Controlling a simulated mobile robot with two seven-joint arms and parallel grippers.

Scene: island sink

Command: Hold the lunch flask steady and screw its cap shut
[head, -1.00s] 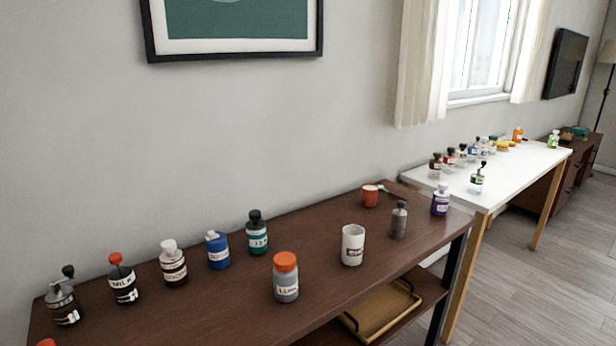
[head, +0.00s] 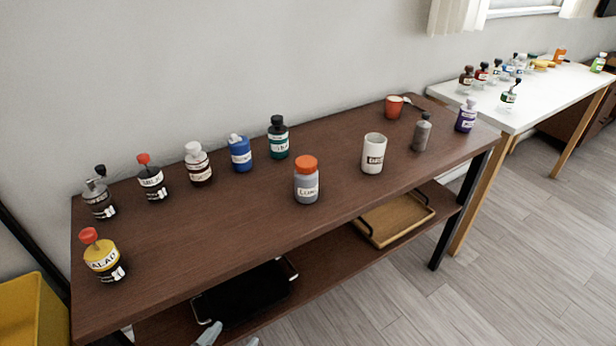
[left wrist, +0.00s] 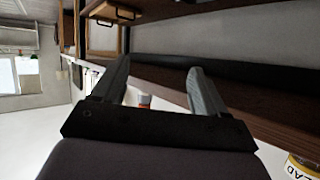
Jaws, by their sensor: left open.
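The lunch flask (head: 307,190) is a grey jar with a white label. It stands upright near the front edge of the brown table, with an orange cap (head: 306,164) on top. I cannot tell how tight the cap is. My left gripper (head: 229,340) shows only as fingertips at the bottom edge of the head view, in front of the table and below its top, apart from the flask. In the left wrist view my left gripper (left wrist: 158,78) is open and empty. A small orange and white object (left wrist: 144,101) shows beyond the fingers, partly hidden. My right gripper is not in view.
A yellow jar with a red cap (head: 103,260) stands at the table's left end. Several bottles line the back, including a blue one (head: 240,154). A black tray (head: 245,292) lies on the lower shelf.

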